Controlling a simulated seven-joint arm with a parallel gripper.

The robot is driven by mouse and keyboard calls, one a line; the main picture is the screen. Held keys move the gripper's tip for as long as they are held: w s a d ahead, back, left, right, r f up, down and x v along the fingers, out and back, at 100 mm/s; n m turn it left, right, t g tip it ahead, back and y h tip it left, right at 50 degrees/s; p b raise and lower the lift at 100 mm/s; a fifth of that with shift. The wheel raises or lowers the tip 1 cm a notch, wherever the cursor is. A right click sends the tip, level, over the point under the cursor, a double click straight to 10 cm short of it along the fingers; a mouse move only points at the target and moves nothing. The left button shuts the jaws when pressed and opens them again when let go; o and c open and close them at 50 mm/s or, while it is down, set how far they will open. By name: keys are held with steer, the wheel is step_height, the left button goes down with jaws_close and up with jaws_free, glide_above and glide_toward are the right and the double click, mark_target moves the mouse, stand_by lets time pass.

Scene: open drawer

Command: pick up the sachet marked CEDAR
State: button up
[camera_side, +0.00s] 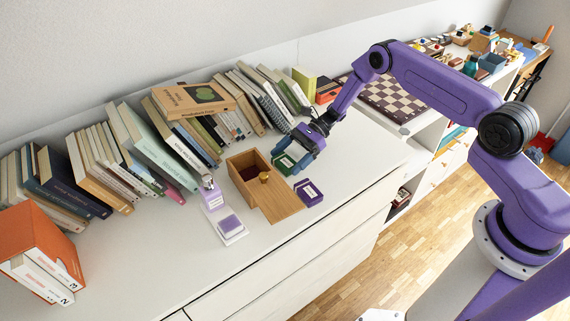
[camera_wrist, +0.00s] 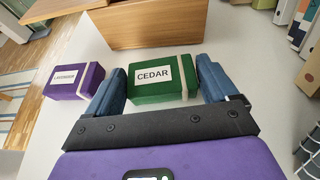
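The green CEDAR sachet (camera_wrist: 150,92), box-shaped with a white label and a pale band, lies on the white top. In the side view the green sachet (camera_side: 284,164) is beside the wooden box, partly hidden by my gripper (camera_side: 303,160). In the wrist view my gripper (camera_wrist: 161,70) is open, with one blue finger on each side of the CEDAR sachet. I cannot tell whether either finger touches it.
A purple LAVENDER sachet (camera_wrist: 75,82) lies close to my left finger; it also shows in the side view (camera_side: 309,193). An open wooden box (camera_side: 240,168) with its lid pulled out stands alongside. A lilac stand (camera_side: 213,196) and books (camera_side: 150,145) are further left.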

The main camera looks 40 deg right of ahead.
mark_target(289, 158)
steer(key=shift+r, duration=0.1)
steer(key=shift+r, duration=0.45)
step_height(289, 158, up, 2)
steer(key=s+d+r, duration=0.3)
steer(key=s+r, duration=0.7)
steer(key=s, duration=0.3)
steer(key=shift+s, duration=0.35)
